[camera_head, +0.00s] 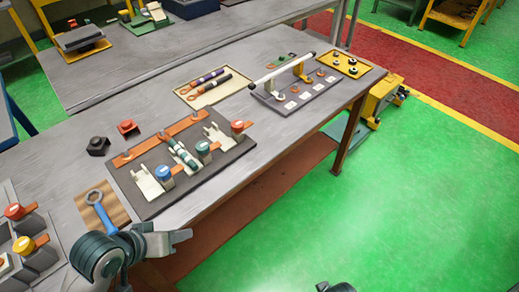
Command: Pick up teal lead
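A dark fixture board (137,199) lies on the grey workbench. It carries an orange bar and pale clips with small coloured pieces. A teal-topped piece (203,148) stands in the board's right half, between a blue-topped piece (163,172) and an orange-topped one (238,127). A green-banded rod (184,156) lies just left of it. I cannot tell which of these teal-green pieces is the lead. My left gripper (178,238) is at the bench's front edge, below the board and apart from it. Its finger opening does not show clearly. A dark part at the bottom edge may be my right gripper (336,287).
A blue ring-ended tool (99,205) lies on a wooden pad near my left gripper. Black (97,146) and red (128,127) blocks sit behind the board. A grey rack (300,103) under a white bar and a yellow tray (350,64) stand farther right. Green floor lies clear on the right.

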